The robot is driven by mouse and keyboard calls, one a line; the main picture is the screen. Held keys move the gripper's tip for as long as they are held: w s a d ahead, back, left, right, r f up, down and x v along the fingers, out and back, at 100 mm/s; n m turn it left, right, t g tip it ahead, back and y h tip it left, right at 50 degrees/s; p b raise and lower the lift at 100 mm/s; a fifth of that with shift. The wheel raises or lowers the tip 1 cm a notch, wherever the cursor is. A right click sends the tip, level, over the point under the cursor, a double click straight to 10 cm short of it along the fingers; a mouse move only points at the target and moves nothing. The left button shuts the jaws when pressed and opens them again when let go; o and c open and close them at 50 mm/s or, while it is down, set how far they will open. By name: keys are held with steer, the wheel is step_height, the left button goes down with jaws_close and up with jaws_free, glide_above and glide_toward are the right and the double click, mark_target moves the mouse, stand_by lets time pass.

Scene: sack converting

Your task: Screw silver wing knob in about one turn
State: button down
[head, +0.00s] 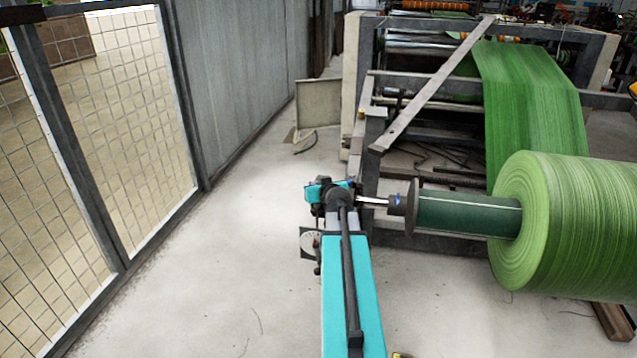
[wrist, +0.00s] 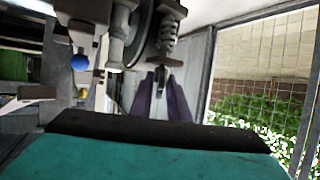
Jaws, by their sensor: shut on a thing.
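My gripper (head: 374,200) reaches right to the hub (head: 411,206) at the end of the dark green roll core (head: 465,213). In the wrist view its two narrow fingers (wrist: 160,82) rise to a spring-loaded screw (wrist: 168,38) beside a round dark disc. The fingers are shut on the small end piece below the spring, which I take to be the silver wing knob (wrist: 161,74). Its wings are mostly hidden between the fingertips. In the head view the knob cannot be made out.
A blue ball knob (wrist: 80,62) on a bracket sits left of the fingers. The large green roll (head: 570,220) and the machine frame (head: 372,110) stand to the right and behind. A mesh fence (head: 130,110) runs along the left, with clear floor between.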

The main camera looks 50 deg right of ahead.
steer(key=shift+s+d+f+m+g+h+p, duration=0.15)
steer(key=shift+m+g+h+p, duration=0.35)
steer(key=shift+p, duration=1.85)
steer(key=shift+d+m+h+p, duration=0.2)
steer(key=shift+m+h+p, duration=0.15)
steer(key=shift+p, duration=1.5)
steer(key=shift+w+r+p, duration=0.35)
steer(key=shift+p, duration=0.8)
